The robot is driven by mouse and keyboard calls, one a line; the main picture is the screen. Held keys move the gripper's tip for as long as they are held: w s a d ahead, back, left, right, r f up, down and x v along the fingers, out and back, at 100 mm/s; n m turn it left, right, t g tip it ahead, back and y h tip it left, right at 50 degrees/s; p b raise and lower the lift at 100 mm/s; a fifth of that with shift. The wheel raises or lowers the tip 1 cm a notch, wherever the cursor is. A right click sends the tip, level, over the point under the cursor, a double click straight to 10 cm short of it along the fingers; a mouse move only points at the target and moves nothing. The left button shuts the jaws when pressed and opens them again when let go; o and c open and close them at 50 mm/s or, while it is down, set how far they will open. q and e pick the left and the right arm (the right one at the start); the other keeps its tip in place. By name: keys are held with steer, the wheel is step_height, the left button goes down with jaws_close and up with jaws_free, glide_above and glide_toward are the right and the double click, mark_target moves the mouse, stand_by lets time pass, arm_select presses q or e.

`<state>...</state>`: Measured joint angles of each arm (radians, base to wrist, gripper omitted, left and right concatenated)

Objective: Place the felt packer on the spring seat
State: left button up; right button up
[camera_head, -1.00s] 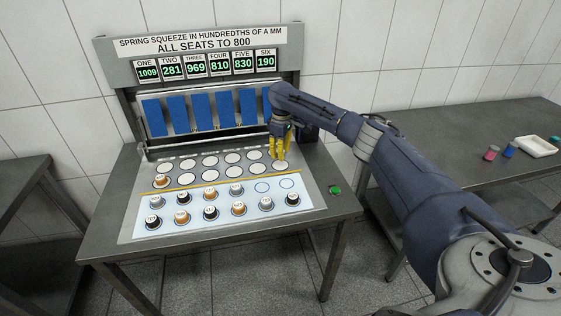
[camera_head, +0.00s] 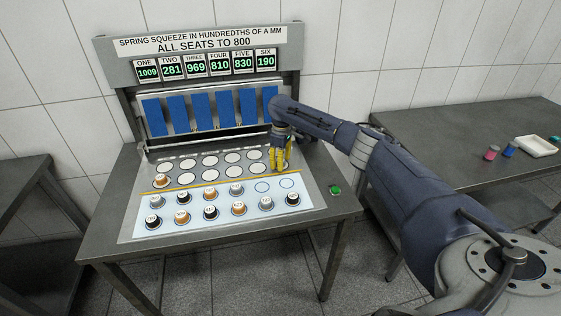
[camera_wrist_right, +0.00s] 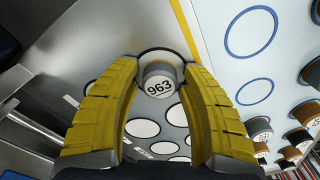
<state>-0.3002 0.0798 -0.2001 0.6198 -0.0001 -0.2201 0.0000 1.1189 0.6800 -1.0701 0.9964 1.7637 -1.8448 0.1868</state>
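My right gripper (camera_head: 281,169) points down over the right end of the rows of white spring seats (camera_head: 256,168). In the right wrist view its yellow fingers (camera_wrist_right: 160,75) close around a grey packer (camera_wrist_right: 157,69) with a white face marked 963, apparently the felt one. A dark ring edge shows behind the packer, probably the rim of the seat below. The fingers hide that seat in the head view, and I cannot tell whether the packer touches it. My left gripper is not in view.
Several packers (camera_head: 210,213) stand on the light blue panel, beside two empty blue rings (camera_head: 261,187). One orange-sided packer (camera_head: 161,181) sits at the left seat. Blue plates (camera_head: 201,110) stand behind the seats under number displays (camera_head: 207,65). A green button (camera_head: 335,190) is at right.

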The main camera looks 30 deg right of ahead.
steer(key=shift+o, duration=0.3)
steer(key=shift+r, duration=0.15)
step_height(320, 180, up, 12)
stand_by(0.4)
steer(key=shift+s+d, duration=0.1)
